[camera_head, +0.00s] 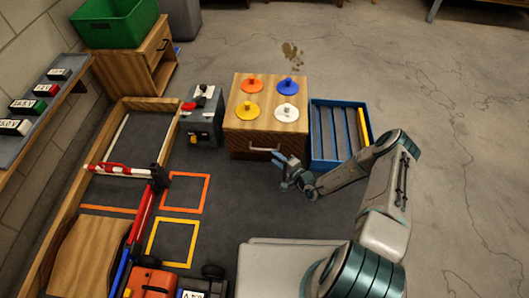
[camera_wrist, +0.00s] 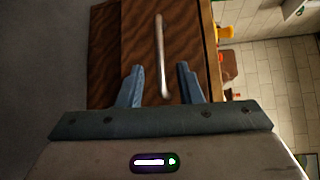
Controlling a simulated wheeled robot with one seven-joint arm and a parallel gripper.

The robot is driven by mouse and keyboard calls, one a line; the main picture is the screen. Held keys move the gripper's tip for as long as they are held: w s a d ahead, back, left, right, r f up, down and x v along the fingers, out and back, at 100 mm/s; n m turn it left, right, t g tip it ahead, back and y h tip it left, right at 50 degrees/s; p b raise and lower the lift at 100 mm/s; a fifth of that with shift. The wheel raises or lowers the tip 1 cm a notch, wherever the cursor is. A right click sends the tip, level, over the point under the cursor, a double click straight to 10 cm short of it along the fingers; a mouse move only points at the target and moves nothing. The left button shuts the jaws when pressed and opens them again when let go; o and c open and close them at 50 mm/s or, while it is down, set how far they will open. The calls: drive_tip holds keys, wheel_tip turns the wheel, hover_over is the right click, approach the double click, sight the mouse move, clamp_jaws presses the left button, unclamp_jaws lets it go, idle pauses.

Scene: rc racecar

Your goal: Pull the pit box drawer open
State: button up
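The pit box (camera_head: 266,105) is a wooden cabinet with coloured round knobbed discs on top, in the middle of the head view. A metal bar handle (camera_head: 264,149) is on its front; the drawer looks shut. My gripper (camera_head: 283,172) is in front of the box, near the handle's right end. In the wrist view the handle (camera_wrist: 161,55) stands along the dark wooden front (camera_wrist: 120,50). The two blue fingers of my gripper (camera_wrist: 160,85) are spread apart, with the handle's lower end showing between them. I cannot tell how much gap remains in depth; no contact shows.
A blue slotted tray (camera_head: 339,160) stands right of the box, close to my arm. A grey case (camera_head: 204,125) is on its left. An orange car (camera_head: 152,281), a wooden ramp (camera_head: 85,255) and a red-and-white barrier (camera_head: 120,169) lie further left. Dark floor before the box is clear.

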sight(264, 149)
drive_tip(key=shift+b+x, duration=1.45)
drive_tip(key=shift+x, duration=2.5)
clamp_jaws()
